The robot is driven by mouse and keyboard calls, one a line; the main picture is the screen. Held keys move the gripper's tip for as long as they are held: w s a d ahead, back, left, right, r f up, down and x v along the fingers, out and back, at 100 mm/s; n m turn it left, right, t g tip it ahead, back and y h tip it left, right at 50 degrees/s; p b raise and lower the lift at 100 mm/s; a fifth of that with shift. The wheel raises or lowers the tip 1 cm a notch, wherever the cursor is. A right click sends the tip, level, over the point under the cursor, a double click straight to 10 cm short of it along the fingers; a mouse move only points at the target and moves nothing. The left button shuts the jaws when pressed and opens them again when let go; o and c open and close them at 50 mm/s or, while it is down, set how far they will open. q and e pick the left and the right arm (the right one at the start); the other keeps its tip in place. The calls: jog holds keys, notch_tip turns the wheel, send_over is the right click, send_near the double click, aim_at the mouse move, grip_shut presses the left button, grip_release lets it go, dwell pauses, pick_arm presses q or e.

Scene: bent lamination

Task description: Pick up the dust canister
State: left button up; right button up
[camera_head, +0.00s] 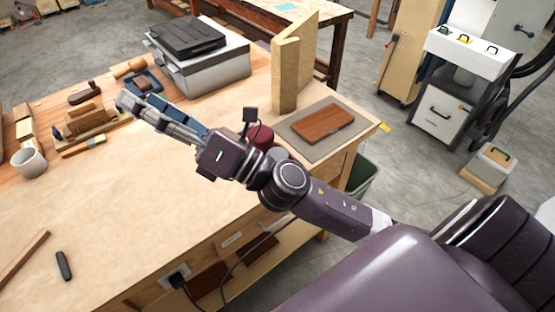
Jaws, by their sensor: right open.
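A pale grey box-shaped container with a yellow-edged handle (493,162) sits on a low wooden base on the floor at the far right. It looks like the dust canister, though I cannot be sure. My right gripper (128,105) is open, over the left part of the workbench, close to wooden tools. It is far to the left of that container and holds nothing that I can see. My left gripper is not in view.
The workbench (120,210) carries a grey machine (205,65), an upright wooden block (288,75), a brown board (323,123) on a grey mat and a white cup (28,162). A wheeled cart (445,112) with hoses stands behind the container. A green bin (360,176) is beside the bench.

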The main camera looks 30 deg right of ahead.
jog(key=s+a+n+g+y, duration=0.6)
jog(key=n+g, duration=0.3)
jog(key=n, duration=0.5)
jog(key=n+g+h, duration=0.7)
jog(key=n+h, duration=1.3)
send_over(278, 154)
jog(key=s+a, duration=0.1)
jog(key=s, duration=0.1)
notch_tip(278, 154, down, 22)
jog(key=shift+s+a+r, duration=0.1)
jog(key=shift+s+r, duration=0.05)
jog(key=shift+r, duration=0.1)
jog(key=shift+d+f+h, duration=0.1)
jog(key=shift+d+h, duration=0.2)
jog(key=shift+p+x, duration=0.4)
jog(key=shift+x, duration=0.5)
jog(key=p+x, duration=0.1)
jog(key=x, duration=0.2)
jog(key=p+x, duration=0.1)
jog(key=x, duration=0.1)
jog(key=shift+w+p, duration=0.3)
jog(key=shift+f, duration=0.25)
jog(key=c, duration=1.5)
